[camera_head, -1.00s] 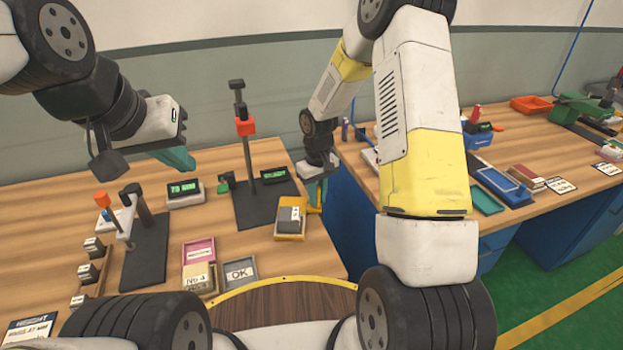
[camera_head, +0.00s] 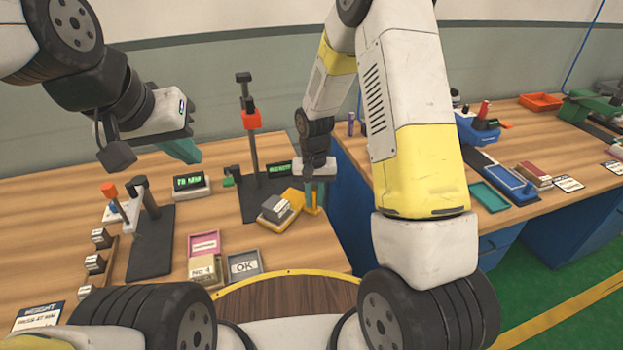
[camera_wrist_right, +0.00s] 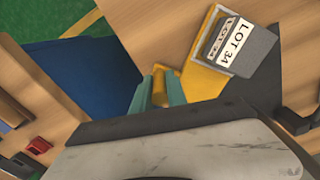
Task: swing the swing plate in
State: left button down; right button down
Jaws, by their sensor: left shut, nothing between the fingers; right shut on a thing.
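The swing plate is a yellow plate (camera_head: 293,197) beside the tall gauge stand's dark base (camera_head: 252,208). It lies turned at an angle and bears a grey block labelled LOT 34 (camera_head: 276,207). The plate (camera_wrist_right: 203,77) and block (camera_wrist_right: 239,46) also show in the right wrist view. My right gripper (camera_head: 314,186) is shut on the plate's yellow upright handle (camera_head: 313,200). In the right wrist view, the handle (camera_wrist_right: 160,84) sits between the teal fingers. My left gripper (camera_head: 186,152) is shut and empty, raised above the back left of the table.
The stand's post carries a red clamp (camera_head: 251,119). A smaller stand with a dark base (camera_head: 152,250) is at left. A pink tray (camera_head: 205,244), an OK tray (camera_head: 244,264) and a display (camera_head: 190,185) lie nearby. A gap separates this table from the right one.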

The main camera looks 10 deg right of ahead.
aim_at(294, 211)
jog(key=shift+s+a+m, duration=0.25)
jog(key=shift+a+m, duration=0.45)
jog(key=shift+m, duration=0.3)
jog(key=shift+s+a+m, duration=0.25)
jog(key=shift+a+m, duration=0.4)
jog(key=shift+m, duration=0.35)
jog(key=shift+a+m, duration=1.4)
jog(key=shift+m, duration=0.6)
jog(key=shift+a, duration=0.15)
jog(key=c, duration=1.3)
grip_release()
notch_tip(294, 211, up, 8)
jog(key=shift+f, duration=0.1)
